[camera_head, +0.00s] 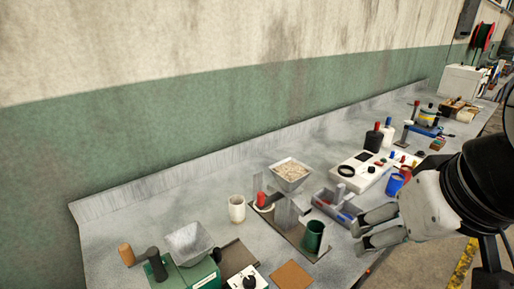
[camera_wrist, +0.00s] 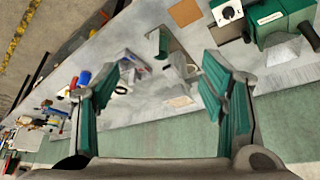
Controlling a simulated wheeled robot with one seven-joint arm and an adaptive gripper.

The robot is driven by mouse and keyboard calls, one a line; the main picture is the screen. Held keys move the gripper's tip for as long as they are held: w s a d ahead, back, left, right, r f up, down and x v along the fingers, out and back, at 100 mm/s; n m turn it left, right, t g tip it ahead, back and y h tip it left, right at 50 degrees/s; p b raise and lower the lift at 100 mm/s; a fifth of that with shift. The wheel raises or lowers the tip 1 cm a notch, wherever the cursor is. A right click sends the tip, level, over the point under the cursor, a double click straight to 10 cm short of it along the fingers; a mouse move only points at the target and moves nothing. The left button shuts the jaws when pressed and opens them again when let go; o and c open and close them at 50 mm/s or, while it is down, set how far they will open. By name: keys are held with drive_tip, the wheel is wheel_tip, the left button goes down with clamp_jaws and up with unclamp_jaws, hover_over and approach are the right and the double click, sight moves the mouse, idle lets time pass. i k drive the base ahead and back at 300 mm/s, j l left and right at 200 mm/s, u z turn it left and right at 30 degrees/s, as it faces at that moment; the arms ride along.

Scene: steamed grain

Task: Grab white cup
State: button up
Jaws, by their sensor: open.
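The white cup (camera_head: 237,208) stands upright on the grey bench in the head view, left of a stand with a grain-filled hopper. Its top is open. My gripper (camera_head: 360,226) is at the right of the head view, over the bench's front side, well apart from the cup. Its fingers point left and are spread with nothing between them. In the wrist view my gripper (camera_wrist: 163,68) also shows two parted green-padded fingers. I cannot make out the white cup for sure in the wrist view.
The grain hopper (camera_head: 290,175) and a green cup (camera_head: 313,236) stand between my gripper and the white cup. A green machine (camera_head: 190,272) with a metal hopper stands at front left. A white instrument (camera_head: 357,172) stands behind my gripper. Bare bench lies behind the cup.

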sight(237, 202)
drive_tip(key=k+j+u, duration=0.1)
drive_tip(key=k+u, duration=0.15)
drive_tip(key=k, duration=0.4)
drive_tip(key=i+l+u, duration=0.1)
drive_tip(key=u, duration=0.4)
drive_tip(key=l+u, duration=0.15)
drive_tip(key=u, duration=0.35)
drive_tip(key=i+l+u, duration=0.1)
drive_tip(key=u, duration=0.35)
drive_tip(key=i+l, duration=0.1)
drive_tip(key=l, duration=0.85)
drive_tip(key=i+l, duration=0.1)
drive_tip(key=l, duration=0.8)
